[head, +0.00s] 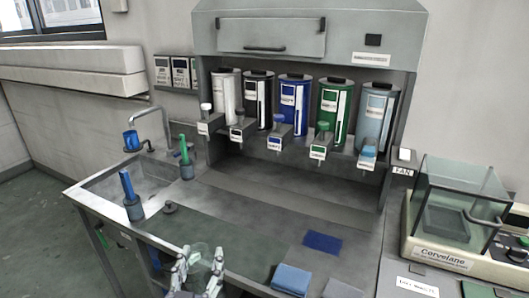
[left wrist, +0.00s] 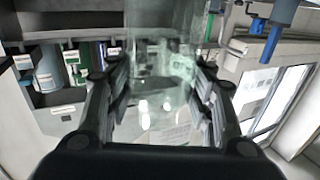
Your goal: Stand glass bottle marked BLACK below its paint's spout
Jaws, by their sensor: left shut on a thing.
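My left gripper (head: 199,272) is low in the head view, at the front edge of the counter. It is shut on a clear glass bottle (head: 204,256). In the left wrist view the bottle (left wrist: 160,50) stands between both fingers; I cannot read any mark on it. The black paint canister (head: 258,100) is second from the left in the dispenser cabinet. A spout with a dark knob (head: 237,121) and a small label sticks out below it. The bottle is well in front of and below that spout, apart from it. My right gripper is not in view.
White (head: 227,92), blue (head: 294,103), green (head: 335,110) and grey (head: 377,115) canisters share the cabinet. A sink (head: 112,186) with brushes in holders is left. A blue folded cloth (head: 291,279) and blue mat (head: 323,242) lie right. The counter below the spouts is clear.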

